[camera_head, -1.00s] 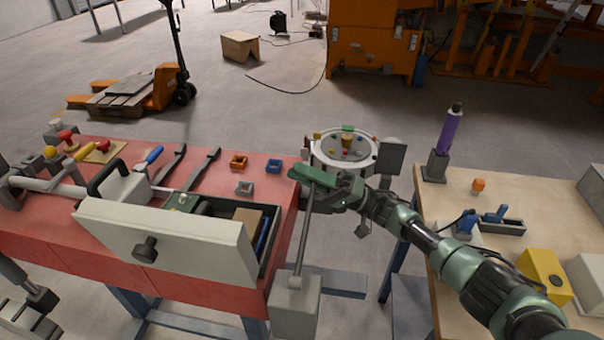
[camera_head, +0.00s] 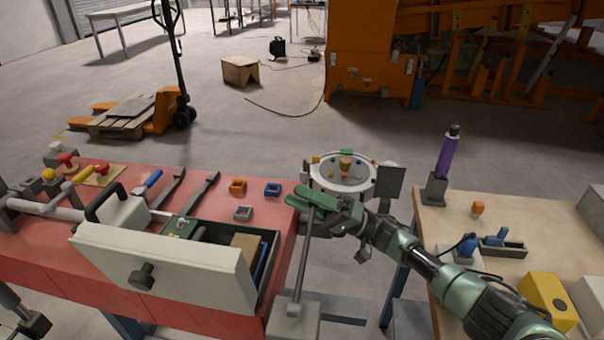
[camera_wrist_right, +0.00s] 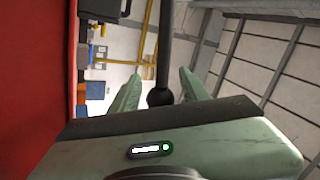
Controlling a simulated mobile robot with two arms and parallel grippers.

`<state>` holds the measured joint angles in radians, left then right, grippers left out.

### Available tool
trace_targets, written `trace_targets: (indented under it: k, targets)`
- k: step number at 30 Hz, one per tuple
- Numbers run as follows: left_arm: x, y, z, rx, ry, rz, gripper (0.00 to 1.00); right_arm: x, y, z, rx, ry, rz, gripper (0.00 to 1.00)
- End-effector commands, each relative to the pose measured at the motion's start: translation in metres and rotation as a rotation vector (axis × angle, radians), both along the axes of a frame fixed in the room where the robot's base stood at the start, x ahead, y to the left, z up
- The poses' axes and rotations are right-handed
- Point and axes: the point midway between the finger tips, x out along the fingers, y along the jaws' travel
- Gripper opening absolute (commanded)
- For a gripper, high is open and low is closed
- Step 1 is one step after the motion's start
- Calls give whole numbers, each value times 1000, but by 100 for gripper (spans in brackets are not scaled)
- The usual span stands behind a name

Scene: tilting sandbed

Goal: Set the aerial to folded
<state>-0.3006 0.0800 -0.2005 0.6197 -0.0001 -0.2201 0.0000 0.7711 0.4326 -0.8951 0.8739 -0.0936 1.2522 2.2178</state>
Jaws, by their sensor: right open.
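A thin grey rod, which I take to be the aerial (camera_head: 304,255), rises nearly upright from a grey block (camera_head: 292,322) at the right end of the red bench. In the right wrist view a dark rod with a ball at its near end (camera_wrist_right: 160,97) shows between the fingers. My right gripper (camera_head: 305,197) is at the rod's upper end, its green fingers open on either side of it. In the right wrist view the gripper (camera_wrist_right: 158,85) shows gaps between fingers and rod. The rod's top is partly hidden in the head view.
The red bench (camera_head: 90,235) holds a drawer-like box with a pale front (camera_head: 165,270), tools and small coloured blocks. A round drum (camera_head: 342,175) stands behind my right gripper. A wooden table (camera_head: 440,225) with a purple cylinder (camera_head: 447,152) is at the right.

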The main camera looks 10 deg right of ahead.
Motion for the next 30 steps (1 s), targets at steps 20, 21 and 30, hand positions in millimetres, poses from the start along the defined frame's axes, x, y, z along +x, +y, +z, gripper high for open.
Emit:
trace_targets:
  k: [20,21,30]
  targets:
    - [0,0,11,0,-1,1,46,0,-1,152,-1,-4,1,46]
    - [0,0,11,0,-1,1,46,0,-1,159,-2,-3,0,46]
    - [1,0,11,0,-1,1,46,0,-1,193,0,2,0,46]
